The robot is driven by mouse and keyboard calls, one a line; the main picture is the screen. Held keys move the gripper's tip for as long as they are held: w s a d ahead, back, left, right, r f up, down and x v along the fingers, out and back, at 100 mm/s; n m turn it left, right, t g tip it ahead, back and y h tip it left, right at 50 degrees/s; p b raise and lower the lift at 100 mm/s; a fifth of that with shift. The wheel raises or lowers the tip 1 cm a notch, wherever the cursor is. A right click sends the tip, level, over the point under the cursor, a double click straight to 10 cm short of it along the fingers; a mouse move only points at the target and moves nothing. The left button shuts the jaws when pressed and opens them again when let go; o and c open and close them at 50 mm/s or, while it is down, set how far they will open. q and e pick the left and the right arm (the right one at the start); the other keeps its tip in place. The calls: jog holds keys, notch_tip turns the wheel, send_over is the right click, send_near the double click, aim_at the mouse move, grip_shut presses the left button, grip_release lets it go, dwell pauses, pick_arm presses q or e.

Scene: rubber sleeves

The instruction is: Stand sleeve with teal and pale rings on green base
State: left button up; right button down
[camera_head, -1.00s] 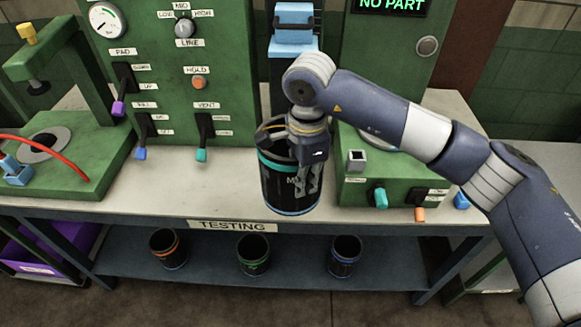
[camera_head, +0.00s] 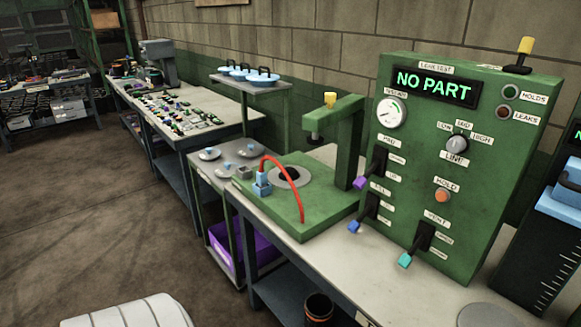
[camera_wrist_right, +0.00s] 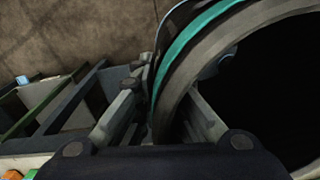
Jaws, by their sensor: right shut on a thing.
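The sleeve with the teal ring (camera_wrist_right: 188,45) fills the right of the right wrist view, its dark open mouth facing the camera. My right gripper (camera_wrist_right: 168,88) is shut on its wall, one finger inside the mouth and one outside. The sleeve's far end and pale ring are hidden. The sleeve and right gripper are outside the head view. My left gripper is not in view.
A green post with an overhanging arm (camera_head: 338,125) rises behind the base. A red hose (camera_head: 293,180) arches over it from a blue fitting (camera_head: 262,184). The tester panel (camera_head: 440,150), reading NO PART, stands right. A dark sleeve (camera_head: 318,308) sits on the lower shelf.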

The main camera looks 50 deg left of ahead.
jog(key=shift+s+d+f+n, duration=0.7)
jog(key=shift+s+d+f, duration=0.05)
jog(key=shift+s+f, duration=0.1)
